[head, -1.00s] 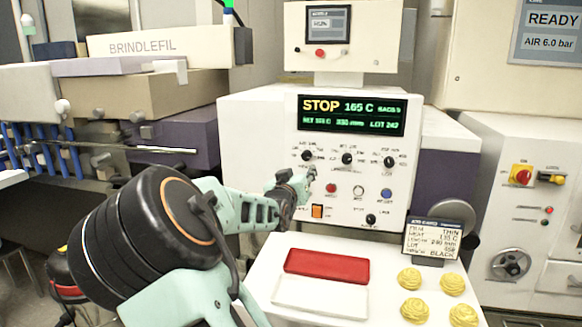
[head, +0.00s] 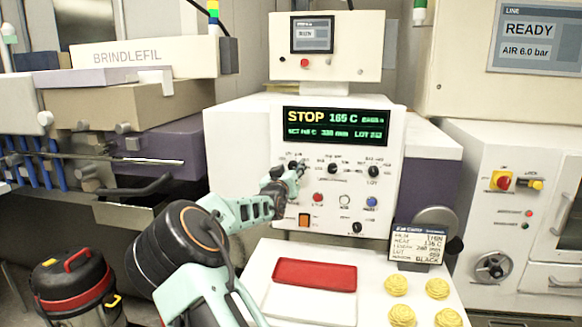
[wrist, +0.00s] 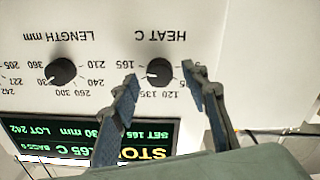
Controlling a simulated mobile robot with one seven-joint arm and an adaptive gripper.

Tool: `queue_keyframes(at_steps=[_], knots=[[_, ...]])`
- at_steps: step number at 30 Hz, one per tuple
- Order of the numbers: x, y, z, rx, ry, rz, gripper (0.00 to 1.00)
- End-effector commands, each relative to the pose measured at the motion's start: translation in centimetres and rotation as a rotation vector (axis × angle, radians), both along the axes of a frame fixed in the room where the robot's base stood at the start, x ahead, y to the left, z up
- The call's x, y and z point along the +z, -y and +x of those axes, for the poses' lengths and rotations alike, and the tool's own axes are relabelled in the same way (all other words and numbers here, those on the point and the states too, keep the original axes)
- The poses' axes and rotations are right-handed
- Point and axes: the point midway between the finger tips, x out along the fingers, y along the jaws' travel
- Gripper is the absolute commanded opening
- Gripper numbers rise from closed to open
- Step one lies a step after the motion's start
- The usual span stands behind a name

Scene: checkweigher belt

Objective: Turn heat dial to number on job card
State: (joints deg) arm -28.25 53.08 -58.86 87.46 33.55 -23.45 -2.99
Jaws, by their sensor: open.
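The black heat dial (wrist: 158,72) is in the wrist view, upside down, under the HEAT C label. Its white mark points left, toward 165. My gripper (wrist: 160,74) is open, one finger on each side of the dial, apparently not touching it; depth is hard to judge. In the head view my gripper (head: 299,168) is at the panel's leftmost upper dial and mostly hides it. The green display (head: 336,123) reads STOP and 165 C. The job card (head: 417,244) stands at the lower right; its heat line is small and appears to read 135 C.
The length dial (wrist: 62,72) sits beside the heat dial. Small buttons and an orange switch (head: 305,219) lie below. A red tray (head: 315,275) and several yellow coils (head: 438,288) rest on the white shelf. A black-and-red vacuum (head: 75,290) stands at left.

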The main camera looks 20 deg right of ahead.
Motion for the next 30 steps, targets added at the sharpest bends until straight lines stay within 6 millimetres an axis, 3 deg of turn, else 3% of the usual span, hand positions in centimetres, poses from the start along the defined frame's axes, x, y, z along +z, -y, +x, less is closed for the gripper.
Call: queue_keyframes(at_steps=[11, 22, 30], knots=[[-0.10, 0.25, 0.43, 0.001, -0.001, 0.001, 0.42], [-0.07, 0.24, 0.42, 0.001, -0.001, 0.001, 0.02], [-0.17, 0.22, 0.42, 0.001, -0.014, -0.019, 0.00]])
